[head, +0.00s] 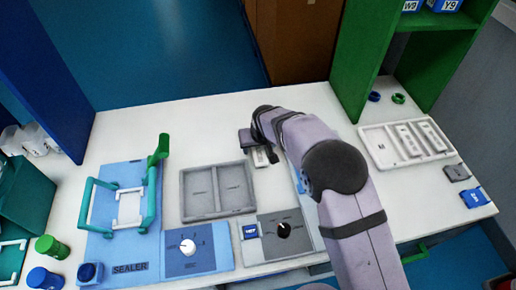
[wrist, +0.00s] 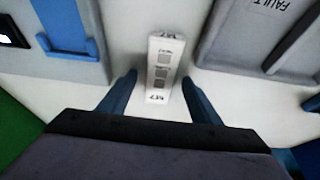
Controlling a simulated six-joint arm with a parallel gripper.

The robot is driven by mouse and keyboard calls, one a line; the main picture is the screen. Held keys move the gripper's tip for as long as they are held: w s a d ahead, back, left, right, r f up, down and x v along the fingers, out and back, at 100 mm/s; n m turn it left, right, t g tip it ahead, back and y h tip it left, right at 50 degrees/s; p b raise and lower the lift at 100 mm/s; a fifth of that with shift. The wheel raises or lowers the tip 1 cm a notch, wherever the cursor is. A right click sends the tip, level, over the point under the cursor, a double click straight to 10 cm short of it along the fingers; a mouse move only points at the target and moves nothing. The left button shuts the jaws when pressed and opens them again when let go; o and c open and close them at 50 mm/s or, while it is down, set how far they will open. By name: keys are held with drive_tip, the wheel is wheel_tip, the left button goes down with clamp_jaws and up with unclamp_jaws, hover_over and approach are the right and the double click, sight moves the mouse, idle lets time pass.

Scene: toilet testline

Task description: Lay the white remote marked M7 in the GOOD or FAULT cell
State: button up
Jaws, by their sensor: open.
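The white remote marked M7 (wrist: 163,68) lies on the white table between the two fingers of my open gripper (wrist: 160,82). There is a visible gap to the fingers on both sides. In the head view the remote (head: 261,158) shows only partly, below my gripper (head: 255,143) and behind the grey two-cell tray. The tray (head: 217,215) stands to the left and in front of the remote; both cells look empty. In the wrist view the tray's cell marked FAULT (wrist: 272,30) is at the upper right. The other cell's label is too small to read.
A blue sealer (head: 125,235) with green handles stands at the left. Dial boxes (head: 197,262) stand at the front. A white tray (head: 376,160) with remotes is at the right, beside a green shelf (head: 365,60). Clear table lies behind the grey tray.

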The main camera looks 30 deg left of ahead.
drive_tip(key=shift+w+f, duration=0.1)
drive_tip(key=shift+f, duration=0.1)
drive_tip(key=c, duration=1.3)
